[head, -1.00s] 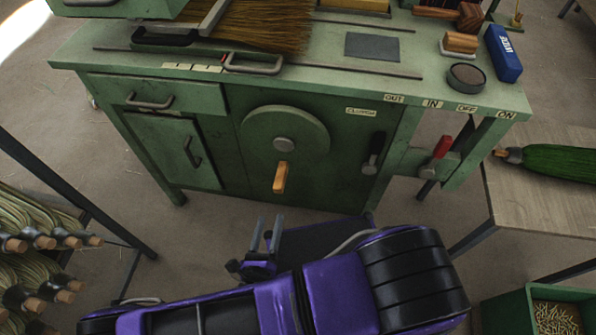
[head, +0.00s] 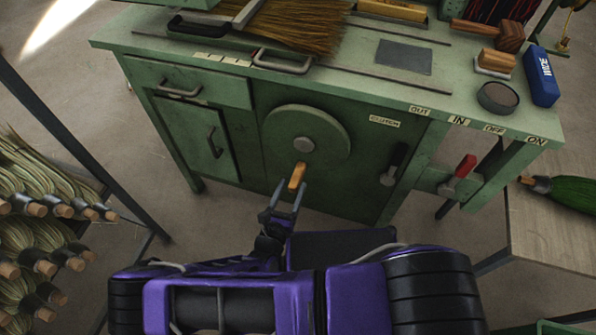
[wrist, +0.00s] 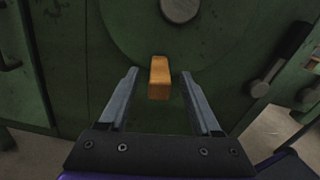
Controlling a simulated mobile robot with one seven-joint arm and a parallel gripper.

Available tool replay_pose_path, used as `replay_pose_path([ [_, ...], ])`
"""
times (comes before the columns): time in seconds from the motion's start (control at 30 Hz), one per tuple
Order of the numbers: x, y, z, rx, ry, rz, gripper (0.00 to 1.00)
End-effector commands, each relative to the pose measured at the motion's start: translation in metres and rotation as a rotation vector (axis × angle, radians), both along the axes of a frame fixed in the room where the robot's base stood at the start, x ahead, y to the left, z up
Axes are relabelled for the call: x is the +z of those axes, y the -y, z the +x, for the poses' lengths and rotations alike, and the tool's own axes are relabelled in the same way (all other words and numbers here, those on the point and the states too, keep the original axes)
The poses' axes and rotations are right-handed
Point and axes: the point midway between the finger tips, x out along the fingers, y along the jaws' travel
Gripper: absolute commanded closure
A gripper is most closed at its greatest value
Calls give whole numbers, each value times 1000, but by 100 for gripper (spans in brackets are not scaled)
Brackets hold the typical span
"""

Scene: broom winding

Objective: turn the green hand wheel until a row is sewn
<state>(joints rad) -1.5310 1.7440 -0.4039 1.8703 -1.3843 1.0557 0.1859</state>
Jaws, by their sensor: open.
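The green hand wheel (head: 324,131) is a round disc on the front of the green machine, with a grey hub (head: 304,145) at its middle. Its wooden handle (head: 297,176) sticks out at the lower edge. In the wrist view the handle (wrist: 159,77) stands between the two grey fingers, with a gap on each side. My gripper (head: 288,194) is open, just in front of and below the handle; it also shows in the wrist view (wrist: 160,88). The broom (head: 290,28) lies bristles to the right on the machine top, its left part cut off by the frame.
A black clutch lever (head: 394,164) and a red-handled lever (head: 460,177) stand right of the wheel. A rack of fibre bundles (head: 35,205) is at the left.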

Motion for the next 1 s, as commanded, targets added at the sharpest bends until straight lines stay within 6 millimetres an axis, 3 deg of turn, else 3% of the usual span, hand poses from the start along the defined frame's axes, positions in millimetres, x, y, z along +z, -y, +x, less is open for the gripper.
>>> replay_pose_path([
  [0.1, -1, 9, 24, -2, 1, 0, 35],
  [0.3, -1, 19, 50, -2, 1, -1, 35],
  [0.73, 0, 22, 60, 1, 0, 0, 35],
  [1.0, 0, 22, 60, 0, 0, -1, 82],
])
